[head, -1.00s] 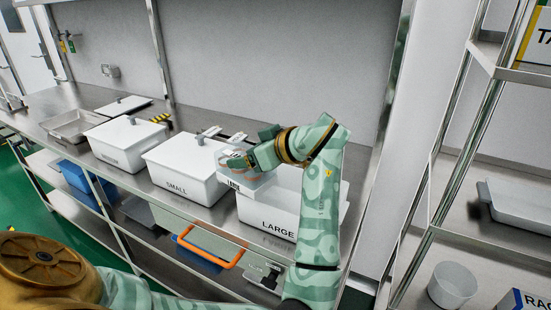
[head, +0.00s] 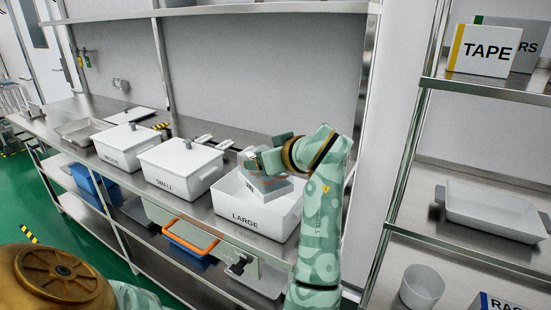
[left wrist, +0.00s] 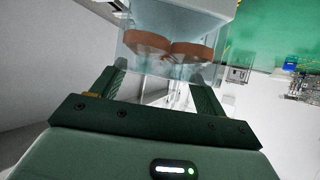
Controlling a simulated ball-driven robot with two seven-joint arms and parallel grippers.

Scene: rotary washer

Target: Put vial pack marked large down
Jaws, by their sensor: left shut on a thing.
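The vial pack (head: 272,190) is a small pale, see-through box with orange parts and a label too small to read. My left gripper (head: 262,164) is shut on it, with the jaws at its top. The pack overlaps the opening of the open white bin marked LARGE (head: 258,219); I cannot tell whether it touches the bin floor. In the left wrist view the clear pack (left wrist: 175,62) with brown-orange discs is between the fingers of the left gripper (left wrist: 165,85). My right gripper is not in view.
Left of the LARGE bin stands a lidded white bin marked SMALL (head: 181,172), then another lidded bin (head: 123,152) and a metal tray (head: 80,130). Utensils lie behind the bins. A shelf rack (head: 400,180) with a grey tray (head: 490,210) stands at the right.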

